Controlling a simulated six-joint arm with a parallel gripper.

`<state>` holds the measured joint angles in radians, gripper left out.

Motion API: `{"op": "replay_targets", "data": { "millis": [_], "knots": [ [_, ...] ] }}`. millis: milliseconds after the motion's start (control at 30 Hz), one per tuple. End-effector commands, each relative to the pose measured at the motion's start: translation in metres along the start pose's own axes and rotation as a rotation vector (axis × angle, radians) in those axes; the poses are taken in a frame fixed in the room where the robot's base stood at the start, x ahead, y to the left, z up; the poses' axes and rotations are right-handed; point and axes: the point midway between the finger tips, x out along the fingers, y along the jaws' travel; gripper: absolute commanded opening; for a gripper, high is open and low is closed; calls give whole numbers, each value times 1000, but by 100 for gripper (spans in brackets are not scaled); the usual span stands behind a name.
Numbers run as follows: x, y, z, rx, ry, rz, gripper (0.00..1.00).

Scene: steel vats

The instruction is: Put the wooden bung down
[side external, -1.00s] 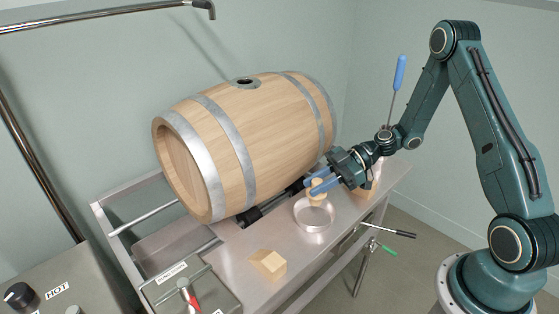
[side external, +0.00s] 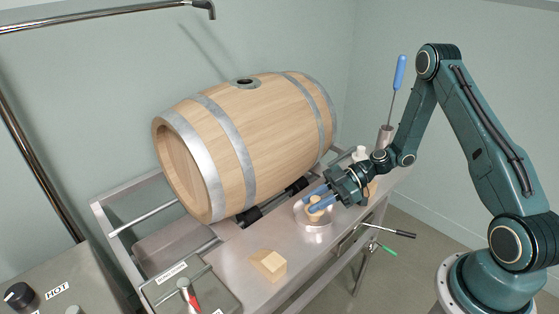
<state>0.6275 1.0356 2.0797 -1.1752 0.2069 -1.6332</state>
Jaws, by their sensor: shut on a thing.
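The wooden bung (side external: 315,208) is a small pale wooden piece held between the blue fingers of my gripper (side external: 318,201). My gripper is shut on it. The bung is low over or inside a round shallow metal dish (side external: 314,228) on the steel bench; I cannot tell whether it touches the dish's bottom. My gripper reaches in from the right, and its fingers partly cover the bung and the dish's rim.
A wooden barrel (side external: 245,140) with an open bung hole (side external: 244,82) lies behind the dish. A wooden block (side external: 268,264) sits at the front left of the dish. A holder with a blue-handled tool (side external: 399,75) and a white bottle (side external: 360,154) stand at the right. Bench (side external: 245,245) is clear between block and barrel.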

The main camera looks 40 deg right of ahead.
Motion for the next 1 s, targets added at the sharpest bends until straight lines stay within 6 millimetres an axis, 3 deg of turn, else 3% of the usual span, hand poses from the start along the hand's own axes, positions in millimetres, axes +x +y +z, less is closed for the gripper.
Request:
{"op": "replay_targets", "data": {
  "millis": [400, 433, 533, 1000],
  "knots": [
    [1, 0, 3, -1, 0, 0, 2],
    [1, 0, 3, -1, 0, 0, 26],
    [1, 0, 3, -1, 0, 0, 46],
    [-1, 0, 0, -1, 0, 1, 46]
  ]
}}
